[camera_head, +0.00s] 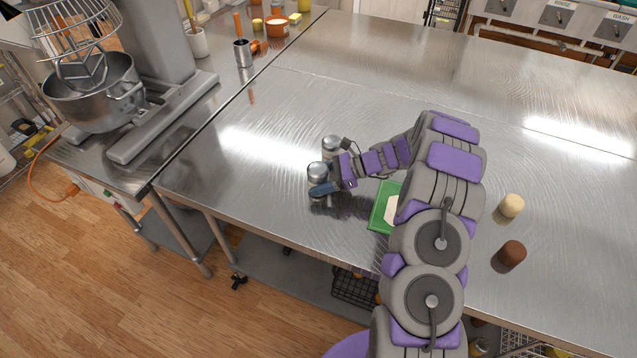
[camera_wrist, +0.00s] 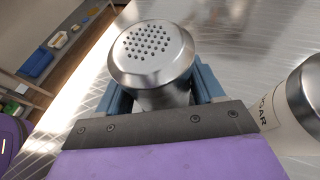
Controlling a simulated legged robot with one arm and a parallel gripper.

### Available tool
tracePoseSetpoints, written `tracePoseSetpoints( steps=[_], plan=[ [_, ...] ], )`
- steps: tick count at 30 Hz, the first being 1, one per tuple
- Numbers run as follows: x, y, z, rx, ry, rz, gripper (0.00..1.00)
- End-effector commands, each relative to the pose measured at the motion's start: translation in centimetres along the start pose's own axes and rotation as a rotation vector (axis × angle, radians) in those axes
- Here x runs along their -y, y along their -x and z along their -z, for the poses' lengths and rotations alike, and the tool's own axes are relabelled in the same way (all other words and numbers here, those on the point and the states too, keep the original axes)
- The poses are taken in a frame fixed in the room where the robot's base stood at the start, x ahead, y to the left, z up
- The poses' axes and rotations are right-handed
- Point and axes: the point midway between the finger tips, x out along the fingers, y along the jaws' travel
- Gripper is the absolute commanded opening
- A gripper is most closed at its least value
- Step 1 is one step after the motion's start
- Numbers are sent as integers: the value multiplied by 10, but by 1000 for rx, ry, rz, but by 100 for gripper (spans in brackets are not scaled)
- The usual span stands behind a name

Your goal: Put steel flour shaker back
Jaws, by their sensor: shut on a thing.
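The steel flour shaker (camera_wrist: 152,60) has a domed top with many small holes and fills the middle of the wrist view. In the head view the shaker (camera_head: 317,176) is upright at the table's near left part. My gripper (camera_wrist: 157,88) has its blue fingers on both sides of the shaker, shut on it. In the head view my gripper (camera_head: 325,188) reaches it from the right. The pictures do not clearly show whether its base touches the table. A second metal-topped shaker (camera_head: 332,146) stands just behind it; in the wrist view a shaker (camera_wrist: 299,100) at right has a label ending "GAR".
A green board (camera_head: 381,212) with something white on it lies partly behind my arm. A cream cylinder (camera_head: 510,206) and a brown cylinder (camera_head: 512,254) stand at right. A stand mixer (camera_head: 150,60) is at left. The steel table (camera_head: 330,75) is clear towards the back.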

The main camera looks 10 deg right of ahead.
Motion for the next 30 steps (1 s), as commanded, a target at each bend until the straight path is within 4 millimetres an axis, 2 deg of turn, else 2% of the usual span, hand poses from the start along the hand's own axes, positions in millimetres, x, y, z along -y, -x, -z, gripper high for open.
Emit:
tracePoseSetpoints(
  steps=[1, 11, 12, 19, 27, 30],
  plan=[
    [0, -2, 5, 0, -1, 0, 33],
    [0, -2, 6, 0, 0, 0, 33],
    [0, -2, 6, 0, 0, 1, 71],
    [0, -2, 6, 0, 0, 1, 93],
    [0, -2, 5, 0, 0, 1, 93],
    [0, 6, 4, 0, 1, 2, 93]
  ],
)
